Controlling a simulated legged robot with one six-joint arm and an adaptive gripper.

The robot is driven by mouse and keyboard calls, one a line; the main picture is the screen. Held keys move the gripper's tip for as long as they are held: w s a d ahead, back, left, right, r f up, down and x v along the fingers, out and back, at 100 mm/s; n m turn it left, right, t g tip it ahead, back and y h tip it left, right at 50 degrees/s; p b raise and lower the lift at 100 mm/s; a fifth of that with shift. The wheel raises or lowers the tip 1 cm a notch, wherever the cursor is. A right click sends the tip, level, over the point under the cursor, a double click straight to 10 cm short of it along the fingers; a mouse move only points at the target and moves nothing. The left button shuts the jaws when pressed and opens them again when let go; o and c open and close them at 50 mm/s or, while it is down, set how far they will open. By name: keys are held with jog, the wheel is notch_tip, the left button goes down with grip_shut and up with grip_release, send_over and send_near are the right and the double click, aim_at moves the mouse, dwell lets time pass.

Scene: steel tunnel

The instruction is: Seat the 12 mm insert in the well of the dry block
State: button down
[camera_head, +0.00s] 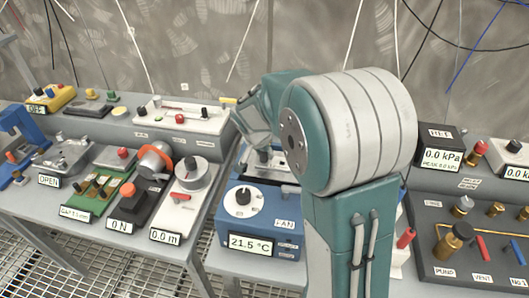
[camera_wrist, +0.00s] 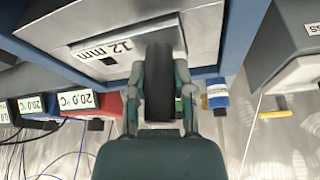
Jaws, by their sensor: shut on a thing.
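The dry block (camera_head: 262,221) is a blue box with a white dial, a FAN label and a 21.5 °C display. In the wrist view, a pale grey block face (camera_wrist: 201,30) bears a "12 mm" label between blue walls. My gripper (camera_head: 264,153) is low over the top of the dry block. In the wrist view my gripper (camera_wrist: 160,75) is shut, with a dark part between its fingers, which I take for the 12 mm insert's grip. The well and the insert's lower end are hidden, so I cannot tell how deep it sits.
Left of the dry block stand a white 0.0 m device (camera_head: 183,210) and a black-and-orange 0 N device (camera_head: 138,206). A pressure panel (camera_head: 472,240) with brass valves stands right. A white panel (camera_head: 180,117) lies behind. My arm hides the bench right of the dry block.

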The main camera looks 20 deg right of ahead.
jog(key=shift+c, duration=2.4)
grip_release()
jog(key=shift+f, duration=0.1)
jog(key=v, duration=1.2)
jog(key=s+a+n+t+y, duration=0.1)
jog(key=s+n, duration=0.4)
jog(key=s, duration=0.6)
jog(key=s+a+r+n+t+y, duration=0.1)
jog(key=s+a+n+y, duration=0.1)
jog(key=s, duration=1)
jog(key=a+n, duration=0.1)
jog(key=n, duration=0.1)
jog(key=shift+a+r+n+t, duration=0.25)
jog(key=shift+n+t, duration=0.05)
jog(key=shift+n, duration=0.1)
jog(key=shift+s, duration=0.1)
